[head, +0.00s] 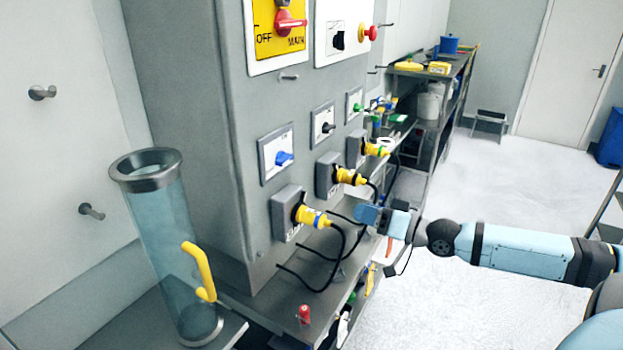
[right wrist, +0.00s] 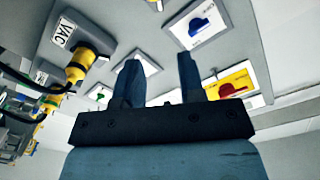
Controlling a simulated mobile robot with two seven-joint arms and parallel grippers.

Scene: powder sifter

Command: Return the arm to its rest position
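My right arm (head: 520,250) reaches in from the right in the head view. Its gripper (head: 368,214) is in front of the grey control cabinet (head: 185,90), just right of the nearest yellow plug (head: 312,217) in the picture. In the right wrist view the two fingers of this gripper (right wrist: 158,62) stand apart with nothing between them. The cabinet face with its switches lies beyond them. A yellow plug in a socket marked VAC (right wrist: 78,68) is at upper left there. My left gripper is not in view.
A clear cylinder with a yellow handle (head: 160,235) stands at left. Black cables hang from the plugs above a low shelf (head: 335,270). A blue-knob switch (head: 277,153) and a red main switch (head: 288,21) are on the cabinet. White floor (head: 480,200) is open at right.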

